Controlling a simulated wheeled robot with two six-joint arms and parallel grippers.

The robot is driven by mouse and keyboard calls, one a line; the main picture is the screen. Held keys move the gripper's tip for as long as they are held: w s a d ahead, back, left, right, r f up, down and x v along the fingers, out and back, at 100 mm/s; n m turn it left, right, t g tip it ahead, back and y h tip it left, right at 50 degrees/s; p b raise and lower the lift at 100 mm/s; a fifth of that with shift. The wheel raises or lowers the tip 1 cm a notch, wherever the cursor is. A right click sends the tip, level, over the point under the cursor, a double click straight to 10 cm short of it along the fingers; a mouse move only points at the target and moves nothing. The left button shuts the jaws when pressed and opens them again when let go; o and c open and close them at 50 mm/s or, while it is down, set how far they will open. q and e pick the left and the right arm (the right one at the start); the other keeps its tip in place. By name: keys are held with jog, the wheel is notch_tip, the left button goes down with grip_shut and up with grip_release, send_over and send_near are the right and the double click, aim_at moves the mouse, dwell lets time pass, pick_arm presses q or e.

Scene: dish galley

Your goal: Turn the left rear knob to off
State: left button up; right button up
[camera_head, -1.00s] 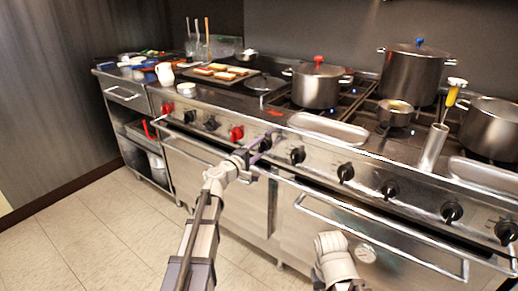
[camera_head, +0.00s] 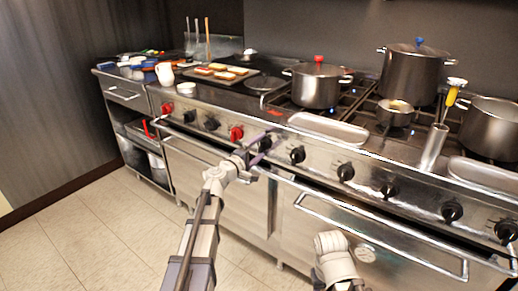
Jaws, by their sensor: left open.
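The stove's front panel carries a row of knobs, red and black. My left gripper (camera_head: 258,146) is open at the panel, its fingers beside a black knob (camera_head: 265,144) that they partly cover. I cannot tell whether they touch it. Another black knob (camera_head: 297,155) is just right of the gripper, and a red knob (camera_head: 236,133) is just left of it. The knobs' markings are too small to read, so I cannot tell which one is the left rear knob. My right gripper is not in view; only part of its arm shows at the bottom.
A lidded pot with a red handle (camera_head: 317,84), a taller pot (camera_head: 412,76) and a small pan (camera_head: 395,113) stand on the burners. A griddle (camera_head: 213,78) with bread is at the left. Oven handles (camera_head: 380,238) stick out below the panel. The floor at left is clear.

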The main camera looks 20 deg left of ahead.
pick_arm(q)
jog(key=shift+s, duration=0.15)
jog(key=v, duration=0.7)
jog(key=shift+s, duration=0.25)
jog(key=shift+a, duration=0.1)
